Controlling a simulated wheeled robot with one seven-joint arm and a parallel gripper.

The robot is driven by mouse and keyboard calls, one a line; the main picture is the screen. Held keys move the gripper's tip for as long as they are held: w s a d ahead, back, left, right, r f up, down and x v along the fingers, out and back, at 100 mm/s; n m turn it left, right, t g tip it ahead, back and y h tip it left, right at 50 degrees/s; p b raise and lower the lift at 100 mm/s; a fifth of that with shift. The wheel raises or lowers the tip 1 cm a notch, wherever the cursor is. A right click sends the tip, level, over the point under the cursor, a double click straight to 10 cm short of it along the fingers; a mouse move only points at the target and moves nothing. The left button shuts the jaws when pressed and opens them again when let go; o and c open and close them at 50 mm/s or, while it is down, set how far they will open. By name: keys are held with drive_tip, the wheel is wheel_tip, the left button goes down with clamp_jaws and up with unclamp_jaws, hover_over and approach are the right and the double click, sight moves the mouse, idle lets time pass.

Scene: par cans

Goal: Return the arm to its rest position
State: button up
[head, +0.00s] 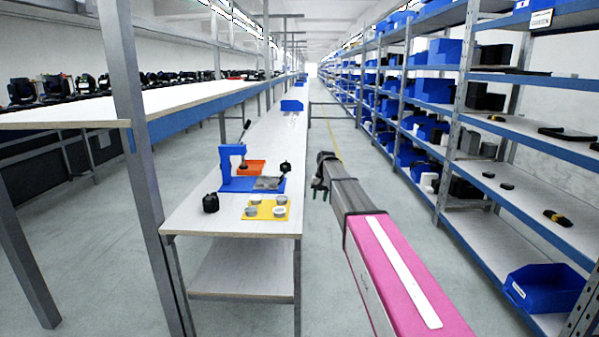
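My arm (385,250) reaches forward in the head view, its near link pink with a white strip and its far part grey. My gripper (318,188) is at the far end of the arm, in the air just right of the workbench (215,222). It is small and dark here, and I cannot tell whether its fingers are open or shut. Several small round cans (281,201) stand on a yellow mat (264,215) on the bench. They are apart from my gripper.
The bench holds a blue press (232,163), an orange bin (250,167) and a black object (210,203). A grey post (135,150) stands at left. Shelving (470,100) with blue bins lines the right side. The floor aisle (350,140) ahead is clear.

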drive_tip(key=s+d+f, duration=0.3)
drive_tip(key=s+f, duration=0.3)
drive_tip(key=s, duration=0.7)
drive_tip(key=s+d+f+h, duration=0.1)
drive_tip(key=s+d+f, duration=0.2)
drive_tip(key=s, duration=1)
drive_tip(key=s+d+f, duration=0.4)
drive_tip(key=s+f, duration=0.5)
drive_tip(key=s, duration=0.5)
drive_tip(key=shift+f+h, duration=0.2)
drive_tip(key=shift+h, duration=0.1)
